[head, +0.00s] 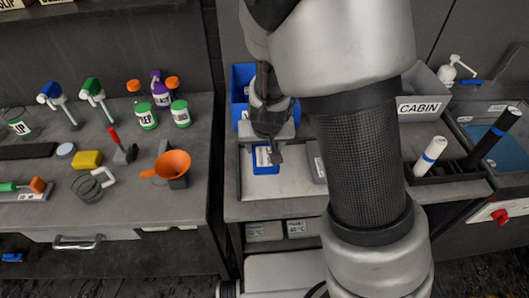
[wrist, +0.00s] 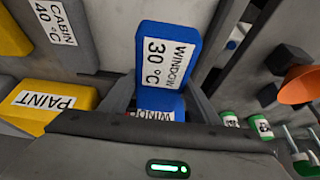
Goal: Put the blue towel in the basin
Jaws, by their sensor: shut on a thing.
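The blue towel (head: 262,168) is a flat blue piece with a white label, in the head view below my gripper (head: 274,152). It also shows in the wrist view (wrist: 143,58), where the label reads WINDOW 30 °C. My gripper is shut on it, with a finger on each side. Whether it touches the surface below or hangs just above, I cannot tell. The basin (head: 510,150), with blue-teal water, is at the far right of the head view, partly cut off by the frame.
A blue bin (head: 239,84) stands behind my gripper. A yellow bin (wrist: 62,90) marked PAINT shows in the wrist view. A grey CABIN bin (head: 432,86) and a rack with upright rolls (head: 430,158) stand towards the basin. A grey CABIN towel (head: 319,166) lies beside the blue one.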

